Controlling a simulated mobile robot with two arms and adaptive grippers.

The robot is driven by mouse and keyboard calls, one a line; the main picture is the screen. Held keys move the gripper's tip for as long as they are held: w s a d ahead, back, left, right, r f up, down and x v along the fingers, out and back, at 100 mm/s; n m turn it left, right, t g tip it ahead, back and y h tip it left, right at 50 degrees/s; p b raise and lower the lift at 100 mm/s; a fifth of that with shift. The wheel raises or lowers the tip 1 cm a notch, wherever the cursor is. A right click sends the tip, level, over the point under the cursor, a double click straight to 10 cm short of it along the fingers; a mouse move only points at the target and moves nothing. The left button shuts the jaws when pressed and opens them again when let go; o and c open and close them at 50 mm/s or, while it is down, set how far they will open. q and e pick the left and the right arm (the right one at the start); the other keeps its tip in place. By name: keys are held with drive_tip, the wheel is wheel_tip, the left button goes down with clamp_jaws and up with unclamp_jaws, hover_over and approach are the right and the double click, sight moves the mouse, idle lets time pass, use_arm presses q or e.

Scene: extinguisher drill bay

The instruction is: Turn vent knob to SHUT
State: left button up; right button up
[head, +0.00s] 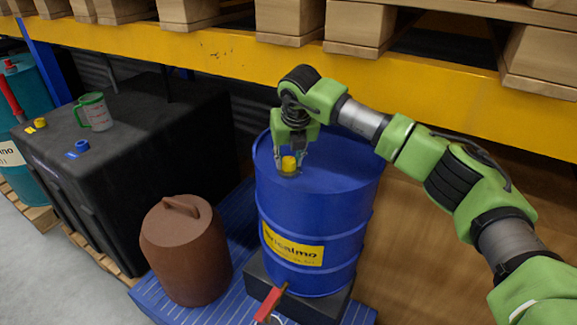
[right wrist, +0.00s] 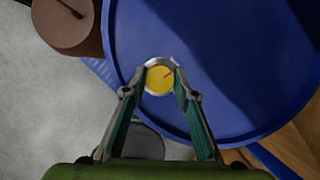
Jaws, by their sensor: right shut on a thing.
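The vent knob is a round yellow knob (head: 289,164) on the top of a blue drum (head: 318,215). I cannot read any SHUT marking. My left gripper is not in view.
A brown lidded can (head: 186,255) stands left of the drum on a blue pallet (head: 240,290). A red-handled tap (head: 270,304) sits at the drum's lower front. A black tank (head: 120,170) with a green-tinted jug (head: 95,112) is at left. A yellow rack beam (head: 200,55) runs behind.

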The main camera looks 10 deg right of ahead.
drive_tip(key=shift+n+y+b, duration=0.4)
drive_tip(key=shift+n+b, duration=0.05)
drive_tip(key=shift+n, duration=0.65)
drive_tip(key=o, duration=1.1)
drive_tip(key=v, duration=1.2)
drive_tip(key=shift+w+d, duration=0.1)
